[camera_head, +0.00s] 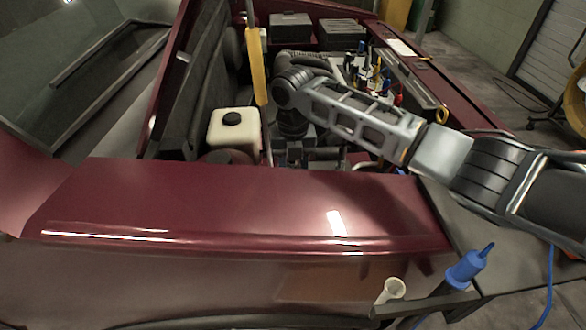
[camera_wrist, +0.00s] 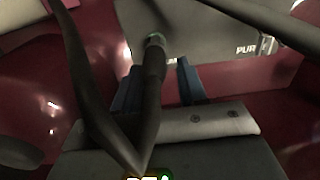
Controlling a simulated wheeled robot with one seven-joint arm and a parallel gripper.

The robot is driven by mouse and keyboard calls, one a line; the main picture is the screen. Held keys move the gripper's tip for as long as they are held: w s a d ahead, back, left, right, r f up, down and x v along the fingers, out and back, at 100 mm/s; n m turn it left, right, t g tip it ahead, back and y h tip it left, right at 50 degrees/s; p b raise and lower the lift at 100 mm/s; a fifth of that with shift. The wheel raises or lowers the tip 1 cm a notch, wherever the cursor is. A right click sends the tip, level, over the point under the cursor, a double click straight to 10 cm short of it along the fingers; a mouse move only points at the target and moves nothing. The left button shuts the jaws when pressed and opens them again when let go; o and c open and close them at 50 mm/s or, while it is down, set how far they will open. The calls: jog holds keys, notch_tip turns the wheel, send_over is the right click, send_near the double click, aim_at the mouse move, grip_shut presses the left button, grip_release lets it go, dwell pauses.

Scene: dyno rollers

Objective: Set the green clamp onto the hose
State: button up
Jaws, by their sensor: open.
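My gripper (camera_wrist: 159,64) shows in the wrist view with its two blue fingers apart. A dark hose (camera_wrist: 152,72) runs up the picture between the fingers and passes in front of the grey gripper body. I cannot tell its exact depth against the fingers. In the head view my arm reaches into the engine bay. The fingers, hose and clamp cannot be made out there.
The dark red car body (camera_head: 240,205) surrounds the bay. A white tank with a black cap (camera_head: 234,133) stands left of my arm. A yellow rod (camera_head: 257,68) rises behind it. Several small tools (camera_head: 376,75) stand at the right. Another dark strand (camera_wrist: 92,95) crosses the wrist view's left.

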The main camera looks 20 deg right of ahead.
jog(key=shift+f, duration=0.65)
grip_shut()
